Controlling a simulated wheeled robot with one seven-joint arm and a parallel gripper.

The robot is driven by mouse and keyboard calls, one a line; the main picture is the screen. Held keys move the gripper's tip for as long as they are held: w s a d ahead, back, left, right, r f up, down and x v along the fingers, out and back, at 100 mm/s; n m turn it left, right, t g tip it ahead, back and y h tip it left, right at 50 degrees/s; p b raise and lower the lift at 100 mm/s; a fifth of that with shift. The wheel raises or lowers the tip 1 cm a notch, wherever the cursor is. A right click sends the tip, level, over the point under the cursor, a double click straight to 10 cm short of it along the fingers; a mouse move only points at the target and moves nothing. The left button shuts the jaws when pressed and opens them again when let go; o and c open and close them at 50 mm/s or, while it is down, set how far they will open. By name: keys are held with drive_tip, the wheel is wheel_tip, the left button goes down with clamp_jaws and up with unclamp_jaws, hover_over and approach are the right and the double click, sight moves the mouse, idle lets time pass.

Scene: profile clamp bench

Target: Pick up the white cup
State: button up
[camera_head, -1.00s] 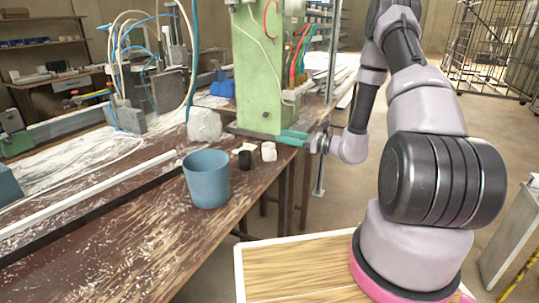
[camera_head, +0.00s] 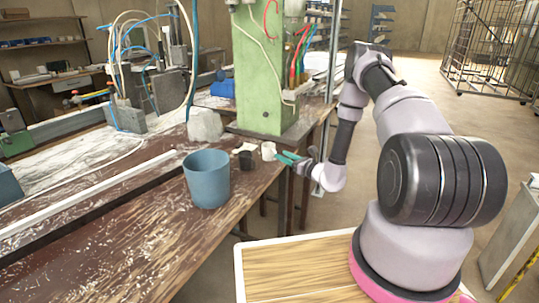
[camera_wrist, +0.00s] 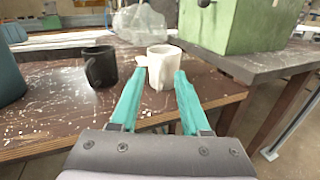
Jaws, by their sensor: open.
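The white cup (camera_head: 268,151) stands upright on the brown workbench, near its right edge and beside the green machine's foot. It also shows in the wrist view (camera_wrist: 162,66), just beyond my fingertips and roughly centred between them, with a handle on its left side. My gripper (camera_head: 283,157) has teal fingers, which show in the wrist view (camera_wrist: 156,82) spread apart and empty. The fingertips are close to the cup; I cannot tell whether they touch it.
A black cup (camera_wrist: 100,66) stands close to the left of the white cup. A large blue bucket (camera_head: 207,178) is nearer on the bench (camera_head: 125,245). The green machine (camera_head: 262,85) and a whitish lump (camera_head: 204,125) stand behind.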

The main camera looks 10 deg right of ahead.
sight(271, 153)
drive_tip(key=x, duration=0.3)
drive_tip(key=shift+w+a+f, duration=0.15)
drive_tip(key=shift+c, duration=0.3)
clamp_jaws()
idle(1.0)
